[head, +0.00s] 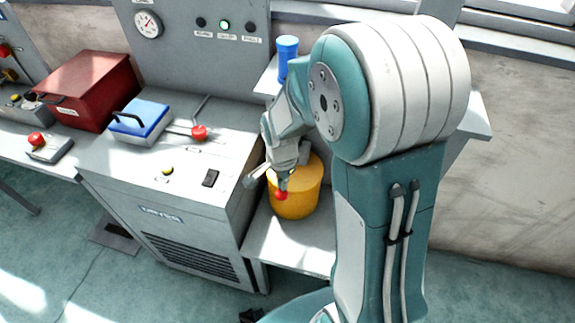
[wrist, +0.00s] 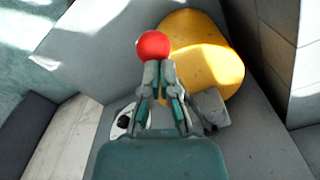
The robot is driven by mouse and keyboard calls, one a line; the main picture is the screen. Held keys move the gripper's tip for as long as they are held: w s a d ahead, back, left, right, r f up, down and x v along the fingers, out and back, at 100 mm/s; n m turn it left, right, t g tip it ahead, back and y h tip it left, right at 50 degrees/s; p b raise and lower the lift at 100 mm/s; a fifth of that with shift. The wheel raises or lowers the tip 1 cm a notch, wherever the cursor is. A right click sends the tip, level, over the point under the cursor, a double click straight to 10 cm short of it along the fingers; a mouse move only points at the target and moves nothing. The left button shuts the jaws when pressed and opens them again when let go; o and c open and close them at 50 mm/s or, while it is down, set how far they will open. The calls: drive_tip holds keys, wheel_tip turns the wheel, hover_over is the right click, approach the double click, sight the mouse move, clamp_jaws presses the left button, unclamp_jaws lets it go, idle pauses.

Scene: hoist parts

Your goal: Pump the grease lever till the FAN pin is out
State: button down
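The yellow grease pot (head: 305,190) stands on a low shelf right of the grey cabinet; it also shows in the wrist view (wrist: 205,65). The grease lever's red ball knob (head: 281,195) is in front of the pot and, in the wrist view (wrist: 153,45), just past my fingertips. My gripper (head: 283,180) reaches down at the knob. In the wrist view my gripper (wrist: 159,68) has its fingers drawn close together right behind the knob, seemingly around the lever's end. The lever's rod is mostly hidden by the fingers. I cannot make out the FAN pin.
The grey cabinet (head: 215,185) carries a blue-lidded box (head: 140,122) and another red-knobbed lever (head: 199,132). A red box (head: 90,90) stands left. A gauge (head: 148,24) and a green lamp (head: 224,24) are on the back panel. A blue cup (head: 287,58) stands behind my arm.

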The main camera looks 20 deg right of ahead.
drive_tip(key=shift+s+a+r, duration=0.15)
drive_tip(key=shift+s+r, duration=0.05)
drive_tip(key=shift+r, duration=1.7)
drive_tip(key=shift+s+a+r, duration=0.1)
drive_tip(key=shift+s+r, duration=0.05)
drive_tip(key=shift+r, duration=1.7)
drive_tip(key=shift+f, duration=0.1)
drive_tip(key=shift+w+d+f, duration=0.1)
drive_tip(key=shift+f, duration=1.4)
drive_tip(key=shift+w+d+f, duration=0.1)
drive_tip(key=shift+w+f, duration=0.05)
drive_tip(key=shift+f, duration=1.3)
drive_tip(key=shift+w+d+f, duration=0.1)
drive_tip(key=shift+f, duration=1.4)
drive_tip(key=shift+s+a+r, duration=0.1)
drive_tip(key=shift+r, duration=1.4)
drive_tip(key=shift+s+a+r, duration=0.1)
drive_tip(key=shift+s+r, duration=0.05)
drive_tip(key=shift+r, duration=1.35)
drive_tip(key=shift+s+a+r, duration=0.1)
drive_tip(key=shift+r, duration=1.4)
drive_tip(key=shift+f, duration=0.15)
